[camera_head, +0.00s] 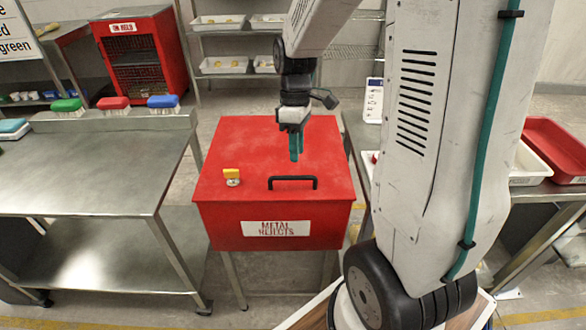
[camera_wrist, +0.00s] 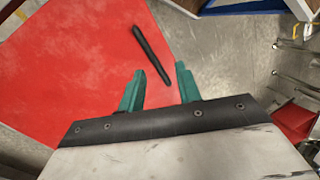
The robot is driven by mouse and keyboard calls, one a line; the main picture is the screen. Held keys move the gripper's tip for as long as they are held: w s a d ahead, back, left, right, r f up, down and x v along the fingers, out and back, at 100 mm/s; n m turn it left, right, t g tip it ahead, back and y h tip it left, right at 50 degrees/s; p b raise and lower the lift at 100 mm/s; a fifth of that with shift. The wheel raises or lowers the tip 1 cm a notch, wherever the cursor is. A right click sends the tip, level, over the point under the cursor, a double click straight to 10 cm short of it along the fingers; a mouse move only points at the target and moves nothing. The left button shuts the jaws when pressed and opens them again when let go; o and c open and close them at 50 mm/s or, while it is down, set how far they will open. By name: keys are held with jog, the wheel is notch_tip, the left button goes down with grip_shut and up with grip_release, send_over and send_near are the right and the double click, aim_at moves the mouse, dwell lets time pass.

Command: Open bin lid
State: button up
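The red bin (camera_head: 290,228) labelled "METAL REJECTS" stands on legs in the middle of the head view. Its flat red lid (camera_head: 245,150) is closed and also shows in the wrist view (camera_wrist: 75,60). A black bar handle (camera_head: 292,180) sits near the lid's front edge; in the wrist view the handle (camera_wrist: 151,56) lies beyond the fingertips. My gripper (camera_head: 296,152) hangs above the lid, behind the handle in the head view. Its teal fingers (camera_wrist: 158,76) are apart with nothing between them.
A steel table (camera_head: 90,180) with several coloured brushes along its back edge stands close on the left. On the right, a table holds a red tray (camera_head: 555,150). A red cage cabinet (camera_head: 140,60) and shelves with trays (camera_head: 225,66) stand behind.

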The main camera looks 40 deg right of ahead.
jog(key=f+n, duration=0.1)
jog(key=f, duration=0.1)
jog(key=f+n, duration=0.1)
jog(key=f, duration=0.1)
jog(key=f+n, duration=0.1)
jog(key=f, duration=0.2)
jog(key=shift+w+a+f+t, duration=0.1)
jog(key=shift+w+a+t, duration=0.05)
jog(key=shift+a+t, duration=0.15)
grip_shut()
